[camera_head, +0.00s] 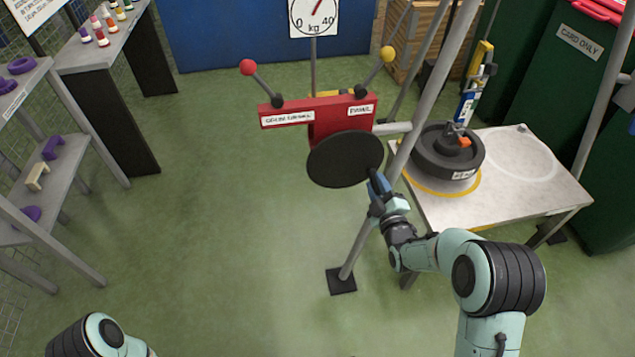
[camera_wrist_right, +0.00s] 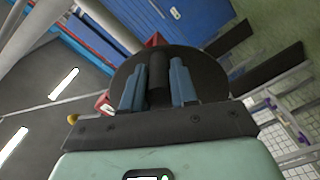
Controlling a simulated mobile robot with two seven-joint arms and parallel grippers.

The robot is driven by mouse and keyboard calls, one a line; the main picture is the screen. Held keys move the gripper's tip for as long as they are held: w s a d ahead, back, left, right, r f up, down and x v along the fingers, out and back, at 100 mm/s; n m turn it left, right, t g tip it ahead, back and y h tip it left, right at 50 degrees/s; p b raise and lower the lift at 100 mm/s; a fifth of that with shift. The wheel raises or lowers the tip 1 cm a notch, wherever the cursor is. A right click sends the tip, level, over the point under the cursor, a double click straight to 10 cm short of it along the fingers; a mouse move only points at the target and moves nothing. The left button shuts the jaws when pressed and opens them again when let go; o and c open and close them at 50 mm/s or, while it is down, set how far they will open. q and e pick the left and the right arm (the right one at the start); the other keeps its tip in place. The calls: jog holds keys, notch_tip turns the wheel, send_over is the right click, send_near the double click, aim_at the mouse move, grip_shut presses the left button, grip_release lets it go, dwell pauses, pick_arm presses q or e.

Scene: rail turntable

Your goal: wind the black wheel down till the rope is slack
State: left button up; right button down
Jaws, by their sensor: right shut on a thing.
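The black wheel (camera_head: 345,158) is a flat disc in front of the red winch box (camera_head: 325,122) on a slanted grey pole. My right gripper (camera_head: 378,184) is at the wheel's right edge. In the right wrist view its blue fingers (camera_wrist_right: 158,88) stand on both sides of a black handle (camera_wrist_right: 158,72), with the wheel's disc (camera_wrist_right: 126,75) behind. They are shut on that handle. A thick round black weight (camera_head: 447,152) rests on the table at the right, with small orange and grey fittings on top. I cannot make out the rope or its tension. My left gripper is out of view.
A red-knobbed lever (camera_head: 249,68) and a yellow-knobbed lever (camera_head: 387,55) rise from the winch box. A dial (camera_head: 317,14) marked in kg hangs behind. The pale table (camera_head: 543,190) is at the right, shelves (camera_head: 62,150) at the left. The green floor between is clear.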

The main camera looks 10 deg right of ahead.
jog(key=shift+d+r, duration=0.25)
jog(key=shift+r, duration=0.05)
jog(key=shift+d+r+n+p, duration=0.3)
jog(key=shift+r+n+p, duration=0.4)
jog(key=shift+n, duration=0.5)
jog(key=shift+r, duration=0.1)
jog(key=c, duration=0.7)
grip_release()
jog(key=shift+a+f, duration=0.1)
jog(key=shift+f, duration=0.1)
